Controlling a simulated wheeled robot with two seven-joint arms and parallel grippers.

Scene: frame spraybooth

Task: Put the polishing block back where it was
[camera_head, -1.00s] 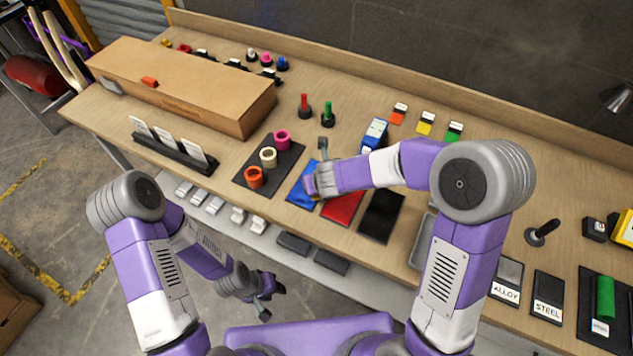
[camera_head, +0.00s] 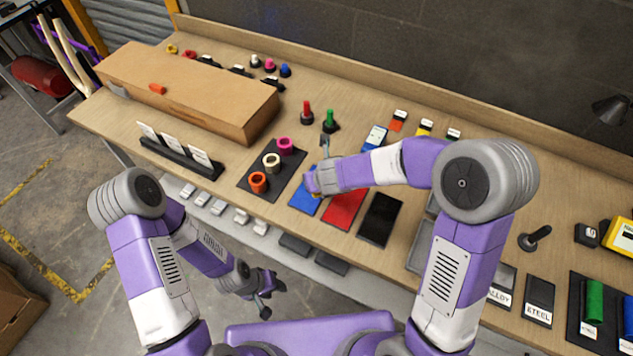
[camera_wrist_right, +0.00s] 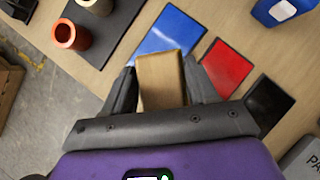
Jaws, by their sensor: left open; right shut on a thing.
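The polishing block (camera_wrist_right: 160,80) is a tan, wood-coloured block. It shows between the two dark fingers of my right gripper (camera_wrist_right: 162,92), which is shut on it. In the head view my right gripper (camera_head: 318,184) is over the blue mat (camera_head: 303,201) and mostly hides the block. In the wrist view the block overlaps the near edge of the blue mat (camera_wrist_right: 168,38). I cannot tell whether it touches the mat. My left gripper (camera_head: 262,293) is open and empty, low in front of the bench.
A red mat (camera_head: 345,207) and a black mat (camera_head: 380,220) lie right of the blue one. A dark mat with coloured rings (camera_head: 265,190) lies left. A blue-and-white container (camera_head: 375,138) and red and green handled tools (camera_head: 329,121) stand behind. A cardboard box (camera_head: 190,92) fills the back left.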

